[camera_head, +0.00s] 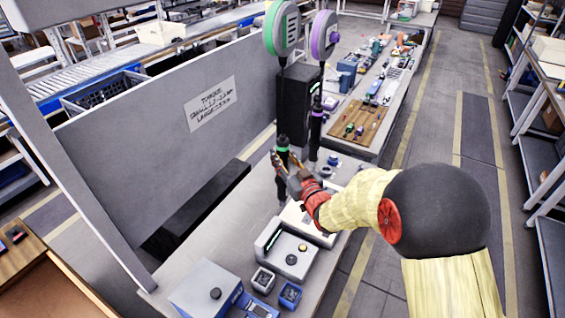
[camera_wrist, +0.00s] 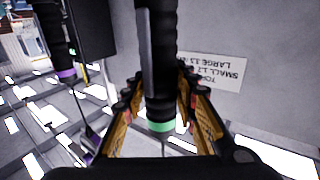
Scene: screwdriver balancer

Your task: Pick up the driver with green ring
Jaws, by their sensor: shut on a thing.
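The driver with the green ring (camera_head: 282,151) is a dark upright tool below the green balancer reel (camera_head: 281,28) in the head view. In the wrist view the driver (camera_wrist: 158,60) runs down between the fingers, with its green ring (camera_wrist: 160,126) near the bottom of the picture. My gripper (camera_head: 284,166) is shut on this driver, with a finger on each side in the wrist view (camera_wrist: 158,95). The driver with the purple ring (camera_head: 316,115) hangs to the right, apart from my gripper, below the purple reel (camera_head: 324,36). It also shows at left in the wrist view (camera_wrist: 58,45).
A grey panel with a printed sign (camera_head: 213,103) stands left of the drivers. A black box (camera_head: 297,97) is behind them. Another bench holds a wooden tool board (camera_head: 358,122).

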